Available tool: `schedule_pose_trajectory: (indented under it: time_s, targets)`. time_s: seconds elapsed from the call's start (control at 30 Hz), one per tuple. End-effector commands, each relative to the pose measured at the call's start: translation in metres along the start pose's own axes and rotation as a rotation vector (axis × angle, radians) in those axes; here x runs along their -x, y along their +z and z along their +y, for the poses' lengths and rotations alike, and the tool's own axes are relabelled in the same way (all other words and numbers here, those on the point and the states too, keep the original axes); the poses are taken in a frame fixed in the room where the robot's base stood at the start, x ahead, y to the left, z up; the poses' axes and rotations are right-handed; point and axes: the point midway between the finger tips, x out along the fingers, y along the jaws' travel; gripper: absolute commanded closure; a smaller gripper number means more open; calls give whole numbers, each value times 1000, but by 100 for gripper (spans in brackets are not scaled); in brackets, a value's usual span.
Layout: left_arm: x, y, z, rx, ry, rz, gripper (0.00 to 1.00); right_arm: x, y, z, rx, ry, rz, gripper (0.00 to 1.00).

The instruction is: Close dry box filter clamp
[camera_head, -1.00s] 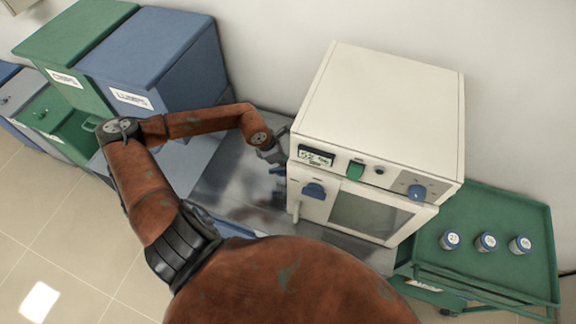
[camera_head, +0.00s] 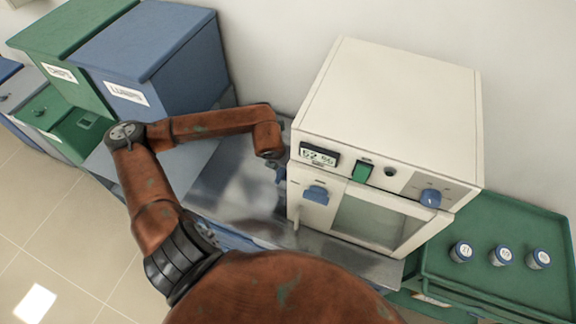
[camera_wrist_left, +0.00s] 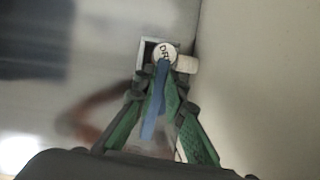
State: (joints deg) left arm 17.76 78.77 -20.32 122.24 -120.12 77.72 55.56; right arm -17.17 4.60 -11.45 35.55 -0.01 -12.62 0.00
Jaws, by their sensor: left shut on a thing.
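The cream dry box (camera_head: 400,105) stands on a metal bench, with a display, a green switch and blue knobs on its front. In the left wrist view, the blue lever (camera_wrist_left: 153,120) runs down from a round white cap with dark letters (camera_wrist_left: 164,53), in front of a square metal bracket (camera_wrist_left: 146,48). My left gripper (camera_wrist_left: 162,90) has its green-padded fingers closed around the lever. In the head view the fingers are mostly hidden by my forearm. My right gripper is out of view.
A green tray cart (camera_head: 495,295) with several small blue-and-white jars (camera_head: 502,255) stands right of the box. Blue and green bins (camera_head: 150,55) stand at the left. The bench top (camera_head: 235,190) left of the box is bare.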

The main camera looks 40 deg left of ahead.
Motion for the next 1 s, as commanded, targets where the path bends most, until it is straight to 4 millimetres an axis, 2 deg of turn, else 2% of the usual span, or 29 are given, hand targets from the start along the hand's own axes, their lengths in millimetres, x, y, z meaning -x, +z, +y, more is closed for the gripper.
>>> schedule_pose_trajectory:
  time_s: [0.2, 0.77, 0.8, 1.0]
  targets:
    - [-1, 1, 1, 67, 27, -2, 100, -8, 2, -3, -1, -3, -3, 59]
    - [0, 0, 3, 91, 38, 0, 100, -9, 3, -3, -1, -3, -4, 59]
    - [0, 0, 3, 91, 38, 0, 87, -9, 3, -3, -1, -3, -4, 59]
    - [0, 0, 2, 89, 37, 1, 73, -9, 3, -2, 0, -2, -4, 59]
